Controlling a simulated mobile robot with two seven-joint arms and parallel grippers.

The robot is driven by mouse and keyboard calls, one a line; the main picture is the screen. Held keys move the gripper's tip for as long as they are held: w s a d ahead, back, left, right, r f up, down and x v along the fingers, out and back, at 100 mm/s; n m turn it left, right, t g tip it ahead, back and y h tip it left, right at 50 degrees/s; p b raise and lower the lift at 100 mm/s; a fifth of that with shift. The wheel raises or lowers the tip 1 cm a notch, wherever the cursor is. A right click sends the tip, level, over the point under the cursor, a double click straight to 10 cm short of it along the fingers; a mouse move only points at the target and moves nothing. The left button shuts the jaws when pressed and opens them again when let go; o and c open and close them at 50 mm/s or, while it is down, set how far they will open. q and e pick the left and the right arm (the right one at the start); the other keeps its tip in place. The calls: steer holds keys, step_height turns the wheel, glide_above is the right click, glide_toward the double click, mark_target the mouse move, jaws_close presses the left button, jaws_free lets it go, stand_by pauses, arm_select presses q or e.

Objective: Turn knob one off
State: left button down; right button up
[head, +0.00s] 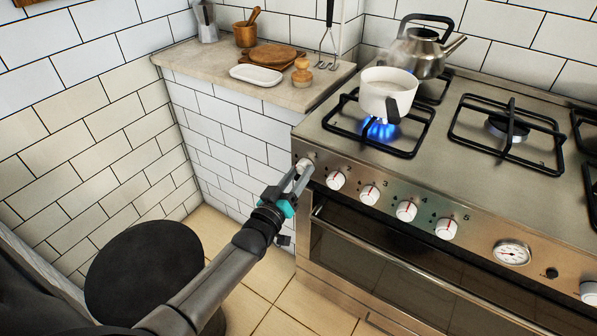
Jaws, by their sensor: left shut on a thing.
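Knob one (304,165) is the white knob at the far left of the stove's steel front panel. My left gripper (301,174) reaches up to it from the lower left and is shut on it; the fingers partly cover the knob, so its mark is hard to read. Blue flame (380,130) burns on the front left burner, under a white pot (388,92). My right gripper is not in view.
More knobs, such as knob two (336,180) and knob three (370,194), line the panel to the right. The oven handle (400,262) runs below. A kettle (421,50) stands on the back left burner. A counter (215,73) with boards and a dish adjoins the stove's left.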

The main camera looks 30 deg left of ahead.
arm_select(q)
steer(key=m, duration=0.6)
steer(key=shift+f+m+h+p, duration=0.1)
steer(key=shift+m+h+p, duration=0.2)
steer(key=shift+m+h, duration=0.1)
steer(key=m, duration=0.4)
steer(key=shift+t+h, duration=0.3)
steer(key=m, duration=0.4)
steer(key=shift+a+h, duration=0.1)
steer(key=shift+h, duration=0.2)
steer(key=shift+m+h, duration=0.4)
steer(key=shift+m, duration=1.3)
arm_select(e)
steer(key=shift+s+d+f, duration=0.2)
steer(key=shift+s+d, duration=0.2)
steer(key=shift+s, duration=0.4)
